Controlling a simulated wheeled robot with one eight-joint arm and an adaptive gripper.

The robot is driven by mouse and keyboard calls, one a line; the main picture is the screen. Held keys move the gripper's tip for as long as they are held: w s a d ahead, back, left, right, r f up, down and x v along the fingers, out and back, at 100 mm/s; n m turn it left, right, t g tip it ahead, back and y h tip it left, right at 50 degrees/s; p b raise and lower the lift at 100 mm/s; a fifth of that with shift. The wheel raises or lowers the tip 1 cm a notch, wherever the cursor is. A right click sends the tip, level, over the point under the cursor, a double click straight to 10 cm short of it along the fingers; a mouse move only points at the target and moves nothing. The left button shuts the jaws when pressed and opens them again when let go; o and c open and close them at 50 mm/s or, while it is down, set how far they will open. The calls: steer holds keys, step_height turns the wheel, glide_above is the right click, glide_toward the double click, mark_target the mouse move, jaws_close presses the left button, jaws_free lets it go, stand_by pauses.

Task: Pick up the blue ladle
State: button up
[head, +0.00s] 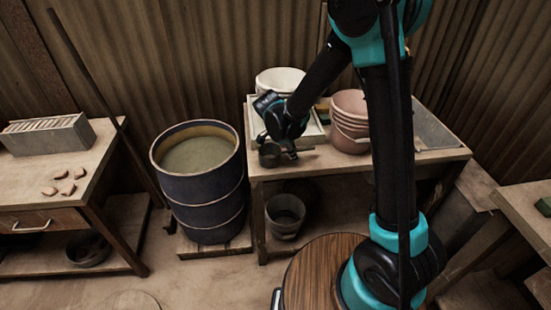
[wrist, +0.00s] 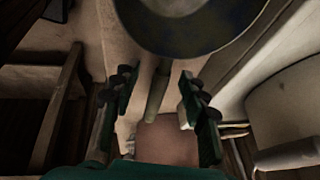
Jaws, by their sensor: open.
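The blue ladle's dark bowl (head: 269,155) sits near the front edge of the middle table. In the wrist view, its large round bowl (wrist: 190,35) fills the top, cut off by the frame, and its thin grey-green handle (wrist: 156,92) runs down from it. My gripper (head: 281,146) is just above the table, over the ladle's handle side. In the wrist view, my gripper (wrist: 156,88) is open, one finger on each side of the handle, with a visible gap on both sides. How far the fingertips reach down past the handle is hard to tell.
Stacked pink buckets (head: 350,118) are close on the right. A dark blue drum (head: 200,190) stands left of the table. A grey bucket (head: 285,216) is below.

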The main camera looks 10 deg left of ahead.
steer(key=shift+d+f, duration=0.1)
steer(key=shift+f, duration=0.15)
steer(key=shift+c, duration=0.6)
jaws_close()
step_height(320, 180, up, 20)
stand_by(0.4)
